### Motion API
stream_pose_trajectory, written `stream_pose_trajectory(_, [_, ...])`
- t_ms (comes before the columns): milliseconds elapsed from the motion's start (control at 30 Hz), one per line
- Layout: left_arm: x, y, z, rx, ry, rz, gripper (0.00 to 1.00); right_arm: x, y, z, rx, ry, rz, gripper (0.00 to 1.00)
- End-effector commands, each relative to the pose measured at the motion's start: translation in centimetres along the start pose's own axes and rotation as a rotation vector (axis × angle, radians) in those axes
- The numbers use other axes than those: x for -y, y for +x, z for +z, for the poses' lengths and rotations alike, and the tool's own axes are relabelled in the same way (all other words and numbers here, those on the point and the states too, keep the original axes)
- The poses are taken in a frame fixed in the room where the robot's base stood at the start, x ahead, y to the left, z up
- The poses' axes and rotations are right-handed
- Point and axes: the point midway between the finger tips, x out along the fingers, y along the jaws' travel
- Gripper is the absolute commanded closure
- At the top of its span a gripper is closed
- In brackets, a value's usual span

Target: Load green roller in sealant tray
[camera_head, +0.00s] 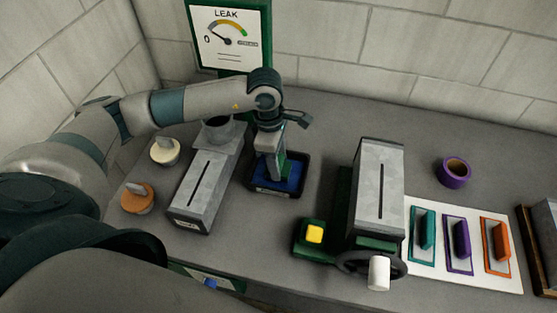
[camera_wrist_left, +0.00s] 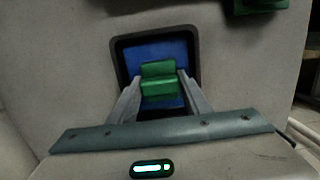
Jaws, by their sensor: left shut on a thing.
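My left gripper (camera_head: 270,168) reaches down over the sealant tray, a black-rimmed tray (camera_head: 274,192) with a blue inside. In the left wrist view, its two fingers are shut on the green roller (camera_wrist_left: 158,80), a small green block-like piece. The roller lies over the blue area of the tray (camera_wrist_left: 116,60). I cannot tell whether it touches the tray floor. In the head view the gripper hides most of the roller. My right gripper is not in view.
A grey slotted box (camera_head: 196,190) stands left of the tray, with orange (camera_head: 138,200) and cream (camera_head: 165,152) knobbed pieces beyond. A slotted machine (camera_head: 378,185) with a yellow button is right. A white board (camera_head: 465,278) holds teal, purple and orange pieces. Purple tape (camera_head: 453,174) lies behind.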

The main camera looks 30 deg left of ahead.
Motion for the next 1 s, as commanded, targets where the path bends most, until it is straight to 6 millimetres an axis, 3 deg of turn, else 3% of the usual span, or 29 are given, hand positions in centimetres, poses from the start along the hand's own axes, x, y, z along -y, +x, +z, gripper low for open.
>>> stream_pose_trajectory(1000, [-0.2,-6.7,0.8,0.003,0.000,0.006,0.74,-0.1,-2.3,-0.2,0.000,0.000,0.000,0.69])
